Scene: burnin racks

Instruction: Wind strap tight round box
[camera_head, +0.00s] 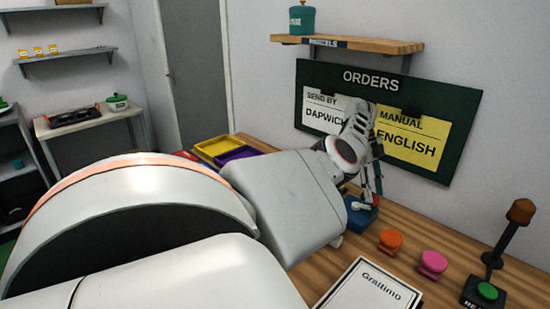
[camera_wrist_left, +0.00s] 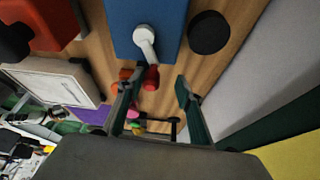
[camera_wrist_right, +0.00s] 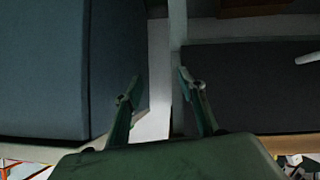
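A blue block (camera_head: 361,216) stands on the wooden bench; in the left wrist view the blue block (camera_wrist_left: 172,14) carries a white crank arm (camera_wrist_left: 145,42) with a red knob (camera_wrist_left: 151,78). My left gripper (camera_head: 371,188) reaches down over the block; in the left wrist view my left gripper (camera_wrist_left: 154,92) is open, and the red knob appears just beyond and between its fingertips. Contact cannot be told. My right gripper (camera_wrist_right: 158,78) is open and empty, before dark panels; it is hidden in the head view. I cannot clearly make out a strap. A white thing labelled Grattimo (camera_head: 369,289) lies at the front.
Yellow (camera_head: 218,147) and purple (camera_head: 238,155) trays lie behind. An orders board (camera_head: 399,89) hangs on the wall.

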